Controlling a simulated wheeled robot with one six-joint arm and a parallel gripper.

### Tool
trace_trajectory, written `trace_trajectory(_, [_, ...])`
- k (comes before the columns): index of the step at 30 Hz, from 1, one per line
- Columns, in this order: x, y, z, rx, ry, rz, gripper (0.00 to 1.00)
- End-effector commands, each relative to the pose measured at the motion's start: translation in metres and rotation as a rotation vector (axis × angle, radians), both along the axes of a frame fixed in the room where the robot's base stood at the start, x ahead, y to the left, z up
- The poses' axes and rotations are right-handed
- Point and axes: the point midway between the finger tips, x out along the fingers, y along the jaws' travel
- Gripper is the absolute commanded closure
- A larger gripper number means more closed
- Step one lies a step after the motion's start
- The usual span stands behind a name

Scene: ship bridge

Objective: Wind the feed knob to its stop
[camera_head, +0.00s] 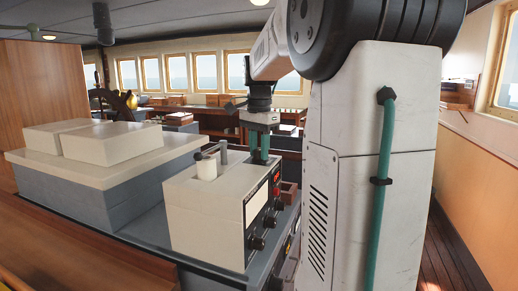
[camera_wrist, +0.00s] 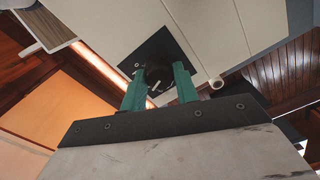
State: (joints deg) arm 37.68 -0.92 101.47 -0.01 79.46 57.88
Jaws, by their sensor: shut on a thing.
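The feed knob (camera_wrist: 157,77) shows in the wrist view as a dark round knob on a black square plate (camera_wrist: 152,58). A small pale mark shows on it. My gripper (camera_wrist: 160,74) has its two green fingers on either side of the knob and is shut on it. In the head view my gripper (camera_head: 260,158) points down at the far right edge of the cream instrument box (camera_head: 200,208). The knob itself is hidden there behind the box and the fingers.
The box's front panel carries several black knobs (camera_head: 270,222). A white cylinder (camera_head: 206,168) and a grey bent handle (camera_head: 224,154) stand on its top. A grey console with a cream top (camera_head: 165,152) is to the left. A wooden floor aisle (camera_head: 452,255) lies at right.

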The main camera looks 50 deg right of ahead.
Motion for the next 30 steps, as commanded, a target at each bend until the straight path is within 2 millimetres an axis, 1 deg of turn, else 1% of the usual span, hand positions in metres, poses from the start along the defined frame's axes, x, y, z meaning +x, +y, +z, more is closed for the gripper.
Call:
trace_trajectory(21, [0.0005,0.0002,0.0010,-0.001,-0.003,-0.678,0.93])
trace_trajectory(30, [0.0006,0.0000,0.0011,-0.001,-0.003,-0.917,0.93])
